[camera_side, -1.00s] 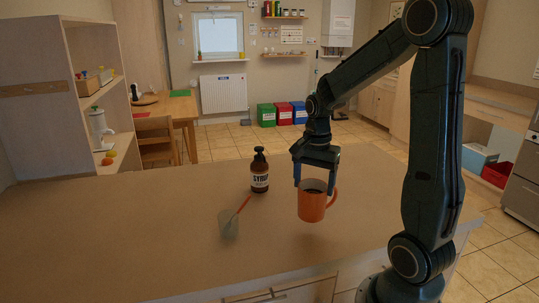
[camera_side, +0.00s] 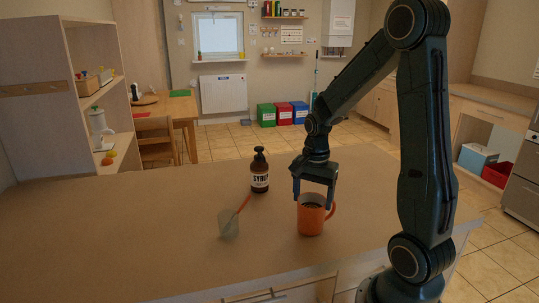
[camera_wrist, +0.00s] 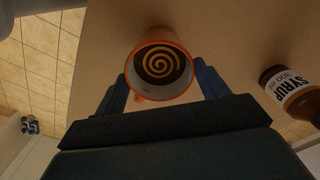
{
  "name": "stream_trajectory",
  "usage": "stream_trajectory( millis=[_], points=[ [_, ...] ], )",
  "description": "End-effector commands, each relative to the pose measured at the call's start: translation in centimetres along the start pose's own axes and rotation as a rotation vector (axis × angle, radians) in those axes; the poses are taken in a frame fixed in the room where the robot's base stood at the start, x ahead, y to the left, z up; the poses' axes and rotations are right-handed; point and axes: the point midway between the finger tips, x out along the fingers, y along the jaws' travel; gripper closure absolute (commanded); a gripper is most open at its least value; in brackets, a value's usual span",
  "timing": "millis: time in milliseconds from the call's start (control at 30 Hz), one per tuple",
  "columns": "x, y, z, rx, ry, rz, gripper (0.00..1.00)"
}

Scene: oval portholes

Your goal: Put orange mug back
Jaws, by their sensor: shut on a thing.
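The orange mug (camera_side: 311,222) is upright near the front right of the counter. In the wrist view the mug (camera_wrist: 140,91) shows a pale inside and a dark drink with a light spiral on top. My gripper (camera_side: 312,202) points down from above and is shut on the mug, one finger at each side of its upper part. In the wrist view my gripper (camera_wrist: 163,85) has its fingers on either side of the rim. The mug is at or very close to the counter top; I cannot tell if its base touches.
A brown syrup bottle (camera_side: 260,173) stands behind and left of the mug; it also shows in the wrist view (camera_wrist: 289,91). A cloudy cup (camera_side: 228,226) with a red stick (camera_side: 243,205) stands further left. The counter (camera_side: 130,235) is otherwise largely clear.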

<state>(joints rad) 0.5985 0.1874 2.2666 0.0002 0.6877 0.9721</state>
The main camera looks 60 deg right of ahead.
Motion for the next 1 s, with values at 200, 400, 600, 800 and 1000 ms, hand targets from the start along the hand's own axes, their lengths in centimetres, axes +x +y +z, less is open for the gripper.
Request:
stream_trajectory(
  millis=[200, 400, 600, 800, 1000],
  points=[
    [0.3, 0.0, 0.0, 0.000, 0.000, 0.000, 0.21],
    [0.3, 0.0, 0.0, 0.000, 0.000, 0.000, 0.05],
    [0.2, 0.0, 0.0, 0.000, 0.000, 0.000, 0.05],
    [-0.5, 0.0, 0.0, 0.000, 0.001, -0.001, 0.05],
    [-2.5, -0.1, 0.0, 0.000, 0.003, -0.004, 0.05]
  ],
)
